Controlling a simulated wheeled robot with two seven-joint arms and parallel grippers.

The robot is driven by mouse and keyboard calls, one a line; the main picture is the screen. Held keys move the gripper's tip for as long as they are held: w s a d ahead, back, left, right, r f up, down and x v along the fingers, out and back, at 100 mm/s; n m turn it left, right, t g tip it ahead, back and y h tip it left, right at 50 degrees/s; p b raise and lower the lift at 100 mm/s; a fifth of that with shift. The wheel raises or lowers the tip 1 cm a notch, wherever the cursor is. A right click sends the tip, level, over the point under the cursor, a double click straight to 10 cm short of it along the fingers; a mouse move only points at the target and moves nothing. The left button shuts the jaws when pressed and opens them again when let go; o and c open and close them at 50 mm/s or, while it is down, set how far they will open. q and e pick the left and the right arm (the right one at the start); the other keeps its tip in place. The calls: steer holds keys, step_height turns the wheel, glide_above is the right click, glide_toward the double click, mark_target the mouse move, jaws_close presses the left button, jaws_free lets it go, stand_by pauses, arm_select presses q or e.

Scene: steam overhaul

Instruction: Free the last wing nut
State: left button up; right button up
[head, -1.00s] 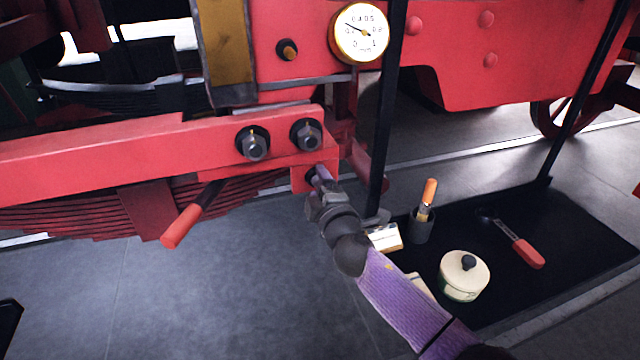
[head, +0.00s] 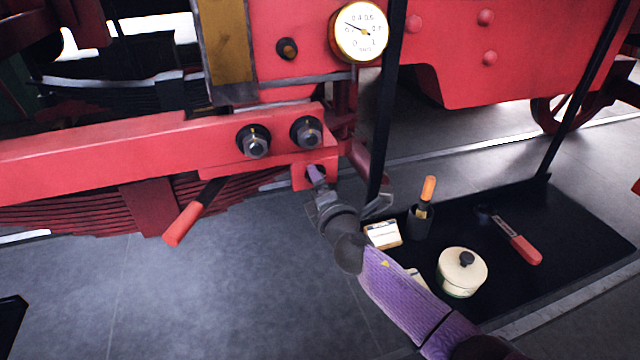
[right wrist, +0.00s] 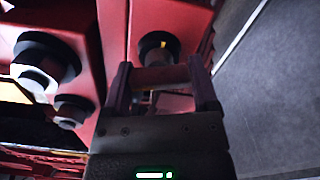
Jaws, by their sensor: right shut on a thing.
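My right gripper (head: 315,174) is at the small red block under the right end of the red beam (head: 90,160). In the right wrist view its two fingers (right wrist: 161,78) are on either side of a reddish bar-like piece, which looks like the wing nut (right wrist: 160,77). The gripper is shut on it. Just beyond is a dark round collar with a yellow-marked stud end (right wrist: 158,45); I cannot tell whether the piece is still on that stud. The head view hides the piece behind the fingers. My left gripper is not in view.
Two hex nuts (head: 254,142) (head: 306,132) sit on the beam above. A red-handled lever (head: 184,225) sticks out below left. A pressure gauge (head: 359,31) is above. A black mat (head: 575,230) at right holds a lidded pot (head: 462,275), a cup (head: 420,222) and a red-handled tool (head: 524,249).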

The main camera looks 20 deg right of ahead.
stand_by(0.3)
steer(key=o, duration=0.9)
steer(key=shift+o, duration=1.1)
steer(key=shift+f, duration=0.1)
steer(key=shift+s, duration=0.15)
steer(key=s+p, duration=0.1)
steer(key=s, duration=0.8)
steer(key=shift+s+d+p, duration=0.15)
steer(key=shift+s+p, duration=0.15)
steer(key=shift+s, duration=0.05)
